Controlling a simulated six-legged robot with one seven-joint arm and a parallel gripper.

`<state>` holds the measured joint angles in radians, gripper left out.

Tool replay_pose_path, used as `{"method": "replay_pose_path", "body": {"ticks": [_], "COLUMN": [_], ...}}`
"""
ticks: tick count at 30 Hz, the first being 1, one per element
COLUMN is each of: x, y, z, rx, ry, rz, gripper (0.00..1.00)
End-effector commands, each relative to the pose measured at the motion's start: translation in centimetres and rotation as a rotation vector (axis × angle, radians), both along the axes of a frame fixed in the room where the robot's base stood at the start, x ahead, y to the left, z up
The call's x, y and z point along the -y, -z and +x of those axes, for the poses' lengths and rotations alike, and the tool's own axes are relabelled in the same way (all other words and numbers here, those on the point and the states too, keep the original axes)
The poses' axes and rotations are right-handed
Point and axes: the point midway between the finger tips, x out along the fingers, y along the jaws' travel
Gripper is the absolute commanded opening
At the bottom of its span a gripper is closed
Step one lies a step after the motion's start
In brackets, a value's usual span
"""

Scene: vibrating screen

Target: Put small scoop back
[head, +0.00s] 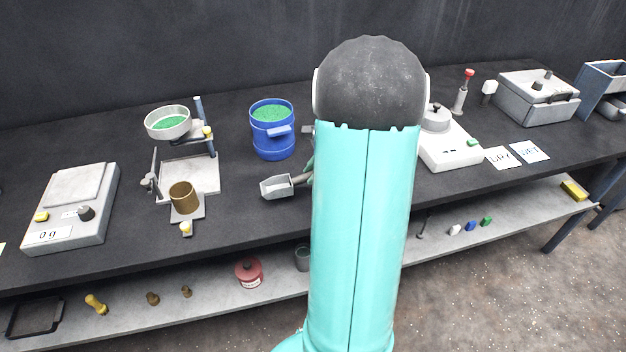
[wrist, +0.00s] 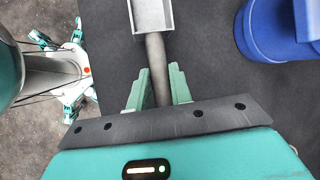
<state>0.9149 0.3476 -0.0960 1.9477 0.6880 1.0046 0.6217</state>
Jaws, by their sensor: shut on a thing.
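The small scoop (head: 276,187) is a grey metal scoop with a round handle, seen left of my arm in the head view. In the wrist view its handle (wrist: 156,62) runs between the two green fingers of my gripper (wrist: 157,88), which is shut on it. The scoop's pan (wrist: 152,14) points away from my gripper and is cut off at the top edge. In the head view my arm hides most of my gripper. I cannot tell whether the scoop touches the table. The blue bucket (head: 273,148) of green granules stands behind the scoop; it also shows in the wrist view (wrist: 262,32).
Left on the black table (head: 240,215) are a scale (head: 70,212) and a stand with a green-filled sieve (head: 168,124) and brown cup (head: 184,197). Right are a white device (head: 447,150), DRY and WET cards (head: 515,154) and a grey box (head: 538,100). A lower shelf holds small items.

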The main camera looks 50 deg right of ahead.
Motion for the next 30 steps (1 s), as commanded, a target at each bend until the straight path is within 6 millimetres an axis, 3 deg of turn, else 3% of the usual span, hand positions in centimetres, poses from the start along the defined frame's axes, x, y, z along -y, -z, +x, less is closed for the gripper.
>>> {"method": "replay_pose_path", "body": {"ticks": [7,19,20,22,30], "x": [0.2,0.2,0.2,0.2,0.2], "y": [3.2,3.8,3.7,3.7,3.7], "z": [0.3,0.2,0.2,0.2,0.2], "rx": [-0.002,-0.001,0.0,0.0,0.0], "ry": [0.001,0.0,0.001,0.001,0.001], "rz": [0.004,0.001,0.0,0.0,0.0], "gripper": [0.0,0.0,0.27,0.41,0.43]}}
